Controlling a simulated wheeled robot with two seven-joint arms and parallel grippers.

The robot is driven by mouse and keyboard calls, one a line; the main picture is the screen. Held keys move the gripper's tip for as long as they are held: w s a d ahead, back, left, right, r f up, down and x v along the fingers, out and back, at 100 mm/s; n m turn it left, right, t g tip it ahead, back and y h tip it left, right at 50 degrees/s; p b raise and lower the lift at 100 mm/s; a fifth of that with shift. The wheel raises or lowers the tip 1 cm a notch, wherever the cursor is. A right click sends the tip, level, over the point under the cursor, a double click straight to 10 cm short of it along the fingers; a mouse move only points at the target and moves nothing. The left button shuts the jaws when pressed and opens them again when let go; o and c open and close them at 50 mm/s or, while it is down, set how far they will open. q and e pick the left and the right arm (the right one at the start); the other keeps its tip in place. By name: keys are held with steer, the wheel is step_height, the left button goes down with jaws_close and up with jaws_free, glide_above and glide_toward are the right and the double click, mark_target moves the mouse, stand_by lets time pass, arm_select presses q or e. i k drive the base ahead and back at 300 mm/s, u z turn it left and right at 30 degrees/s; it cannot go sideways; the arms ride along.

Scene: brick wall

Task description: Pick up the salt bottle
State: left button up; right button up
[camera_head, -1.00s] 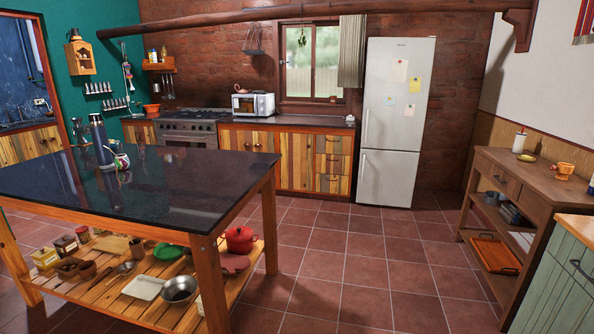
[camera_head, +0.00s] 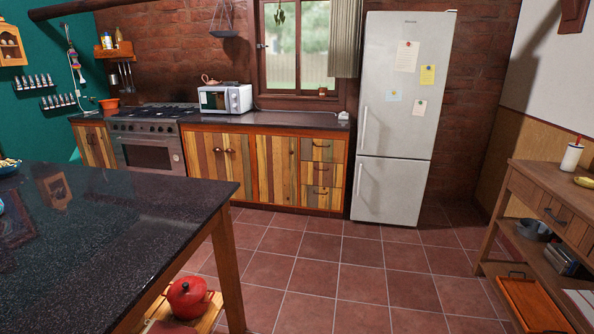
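I cannot tell for sure which thing is the salt bottle. Two small containers, one white (camera_head: 107,40) and one yellowish (camera_head: 119,36), stand on a small wooden wall shelf (camera_head: 114,51) above the stove; they are too small to identify. Another white container (camera_head: 571,158) with a red, thin top stands upright on the wooden side table (camera_head: 537,183) at the right. Neither of my grippers shows in the head view.
The dark-topped island (camera_head: 110,210) fills the lower left, with a red pot (camera_head: 188,298) on its lower shelf. The stove (camera_head: 148,139), microwave (camera_head: 225,98) and fridge (camera_head: 402,117) line the back wall. The tiled floor (camera_head: 340,270) between island and side table is clear.

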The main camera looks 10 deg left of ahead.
mark_target(109, 45)
steer(key=i, duration=4.95)
steer(key=u, duration=2.6)
steer(key=i, duration=6.25)
